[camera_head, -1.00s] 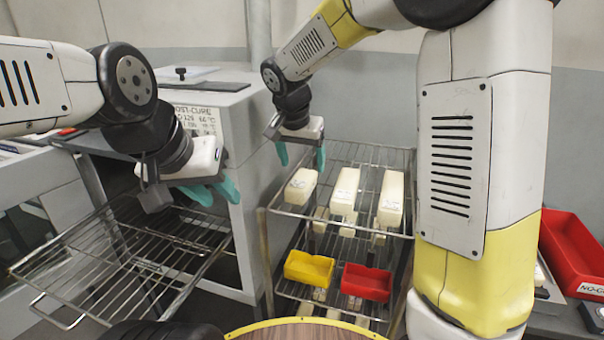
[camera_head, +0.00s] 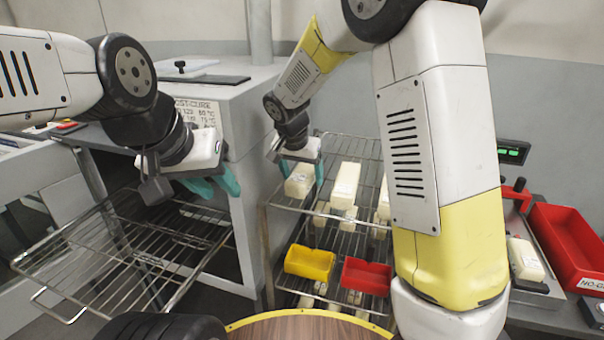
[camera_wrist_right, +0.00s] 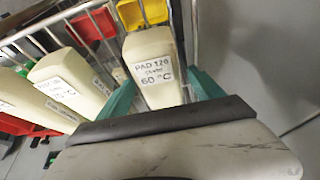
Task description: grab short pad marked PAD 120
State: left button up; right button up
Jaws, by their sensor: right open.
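The cream pad marked PAD 120, 60 °C (camera_wrist_right: 153,66) is in the middle of the right wrist view. In the head view it is the leftmost pad (camera_head: 300,183) on the wire rack's top shelf. My right gripper (camera_wrist_right: 161,82) is open, with one teal finger on each side of this pad. Whether the fingers touch it I cannot tell. In the head view my right gripper (camera_head: 299,172) is just above the pad and partly covers it. My left gripper (camera_head: 214,185) is open and empty, above the empty wire shelf at the left.
A second cream pad (camera_head: 345,184) stands close beside on the wire rack (camera_head: 284,203). Yellow (camera_head: 309,263) and red (camera_head: 366,277) bins sit lower on the rack. The grey oven cabinet (camera_head: 245,130) is left of my right gripper. A wire shelf (camera_head: 120,250) projects at left.

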jog(key=shift+f, duration=0.25)
dwell(0.3)
jog(key=c, duration=1.4)
